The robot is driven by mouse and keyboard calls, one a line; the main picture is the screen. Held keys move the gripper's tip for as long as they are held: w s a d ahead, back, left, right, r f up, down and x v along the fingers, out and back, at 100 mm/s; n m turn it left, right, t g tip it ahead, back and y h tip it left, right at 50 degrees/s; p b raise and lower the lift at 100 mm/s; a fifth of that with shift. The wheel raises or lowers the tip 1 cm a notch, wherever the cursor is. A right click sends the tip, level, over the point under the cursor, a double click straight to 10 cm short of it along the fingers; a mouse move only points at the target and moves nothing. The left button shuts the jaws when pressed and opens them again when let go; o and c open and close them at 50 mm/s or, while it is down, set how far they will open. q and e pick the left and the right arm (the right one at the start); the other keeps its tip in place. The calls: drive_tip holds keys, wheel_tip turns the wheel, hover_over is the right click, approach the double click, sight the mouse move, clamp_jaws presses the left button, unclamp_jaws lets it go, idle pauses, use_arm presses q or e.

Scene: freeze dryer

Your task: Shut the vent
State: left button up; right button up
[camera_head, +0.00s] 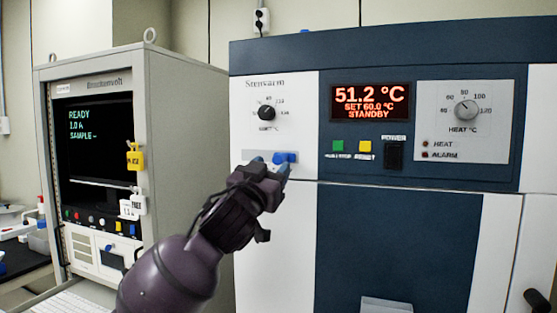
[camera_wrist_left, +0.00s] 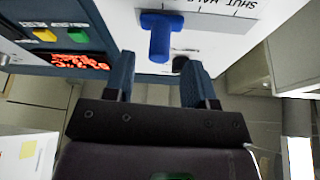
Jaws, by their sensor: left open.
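The blue vent lever (camera_head: 287,157) sits on a pale plate on the left white panel of the big cabinet. In the left wrist view it is a blue T-shaped handle (camera_wrist_left: 160,36) beside a printed scale that reads "SHUT" and "HAL…", upside down. My left gripper (camera_head: 273,167) is at the panel just below the lever and partly hides its plate. In the wrist view the gripper (camera_wrist_left: 160,80) is open, with nothing held between its fingers, and the lever stands just beyond the fingertips. I cannot tell whether they touch. My right gripper is not in view.
The cabinet also carries a black knob (camera_head: 266,113), a red display (camera_head: 370,101) reading 51.2 °C and STANDBY, a heat dial (camera_head: 466,110) and a black power switch (camera_head: 394,155). A grey rack with a monitor (camera_head: 95,140) stands at the left.

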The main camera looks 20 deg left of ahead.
sight(276, 162)
use_arm(q)
drive_tip(key=shift+x, duration=2.25)
clamp_jaws()
